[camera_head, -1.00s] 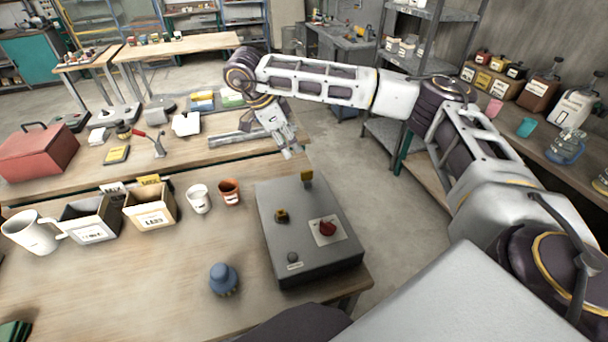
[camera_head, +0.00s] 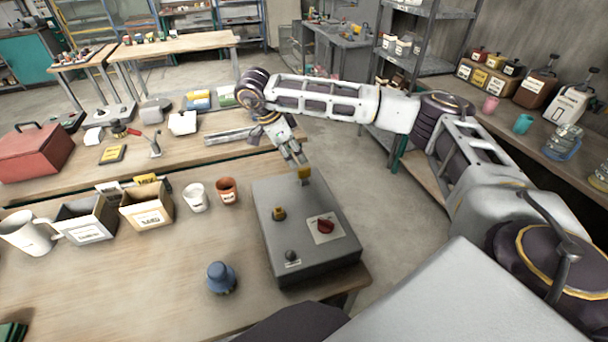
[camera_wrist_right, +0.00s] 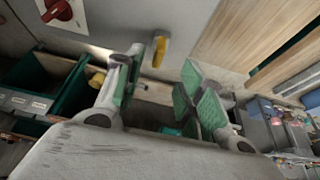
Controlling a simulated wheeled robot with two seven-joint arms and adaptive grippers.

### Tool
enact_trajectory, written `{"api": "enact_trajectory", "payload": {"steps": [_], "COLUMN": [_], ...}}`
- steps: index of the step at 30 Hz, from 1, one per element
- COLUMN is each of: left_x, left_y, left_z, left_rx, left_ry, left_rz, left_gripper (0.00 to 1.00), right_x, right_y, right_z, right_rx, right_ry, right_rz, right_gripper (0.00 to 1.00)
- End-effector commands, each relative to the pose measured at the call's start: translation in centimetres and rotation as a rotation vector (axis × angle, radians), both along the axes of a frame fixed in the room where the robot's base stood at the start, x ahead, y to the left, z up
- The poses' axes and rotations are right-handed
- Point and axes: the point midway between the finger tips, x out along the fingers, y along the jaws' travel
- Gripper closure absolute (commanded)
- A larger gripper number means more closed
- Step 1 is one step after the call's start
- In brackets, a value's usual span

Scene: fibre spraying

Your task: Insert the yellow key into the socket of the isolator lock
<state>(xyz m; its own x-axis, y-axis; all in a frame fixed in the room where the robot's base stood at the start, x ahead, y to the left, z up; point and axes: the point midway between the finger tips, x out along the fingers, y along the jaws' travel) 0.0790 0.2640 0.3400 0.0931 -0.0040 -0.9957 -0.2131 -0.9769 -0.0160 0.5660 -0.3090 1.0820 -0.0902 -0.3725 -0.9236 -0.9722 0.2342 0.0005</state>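The yellow key (camera_head: 304,174) stands upright at the far edge of the grey box (camera_head: 308,260). My right gripper (camera_head: 296,163) is just above and beside it. My left gripper is not in view.
The box also bears a red knob (camera_head: 325,226) and a dark round button (camera_head: 291,256). A blue knobbed object (camera_head: 221,278), a brown cup (camera_head: 227,190) and a white cup (camera_head: 195,197) stand left of it. Bare tabletop lies in front.

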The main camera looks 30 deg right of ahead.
Motion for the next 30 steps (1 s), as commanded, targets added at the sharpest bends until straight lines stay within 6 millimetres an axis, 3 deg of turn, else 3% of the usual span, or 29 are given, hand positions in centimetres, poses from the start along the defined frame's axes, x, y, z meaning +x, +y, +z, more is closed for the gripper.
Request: {"api": "enact_trajectory", "payload": {"steps": [7, 23, 30], "left_x": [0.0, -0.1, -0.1], "left_y": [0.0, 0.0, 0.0], "left_z": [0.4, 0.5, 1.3], "left_rx": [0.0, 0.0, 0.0], "left_ry": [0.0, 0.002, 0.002], "left_rz": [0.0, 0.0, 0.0], "left_gripper": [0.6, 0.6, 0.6], "right_x": [-0.3, -0.3, -0.7], "right_y": [-1.0, -1.2, -2.1], "right_z": [-2.3, -3.0, -4.8], "right_rx": [-0.001, 0.0, 0.0], "right_ry": [0.001, 0.0, 0.003], "right_rz": [0.0, 0.0, 0.0], "right_gripper": [0.61, 0.61, 0.61]}}
